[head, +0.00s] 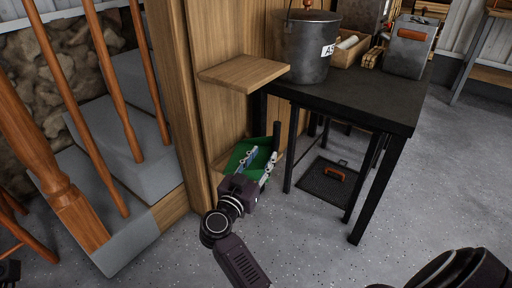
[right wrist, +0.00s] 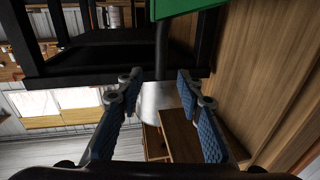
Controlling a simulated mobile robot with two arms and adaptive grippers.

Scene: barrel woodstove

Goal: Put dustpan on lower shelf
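The green dustpan (head: 251,155) is at the small lower wooden shelf (head: 217,162) on the wood-panelled wall, under the upper shelf. My right gripper (head: 258,169) is in front of it and hides part of it. In the right wrist view, a green corner of the dustpan (right wrist: 182,8) shows at the top. Its dark handle (right wrist: 162,45) points down toward the gap between the fingertips. The fingers (right wrist: 158,85) are apart, with clear space on both sides of the handle. A small dark piece at the lower left edge of the head view may be my left gripper; its state does not show.
The upper wooden shelf (head: 243,73) juts out above my right gripper. A black table (head: 365,97) with a metal bucket (head: 308,50) stands close on the right. A dark lidded item (head: 328,180) lies under it. Steps with a wooden railing (head: 115,115) are left. Floor in front is clear.

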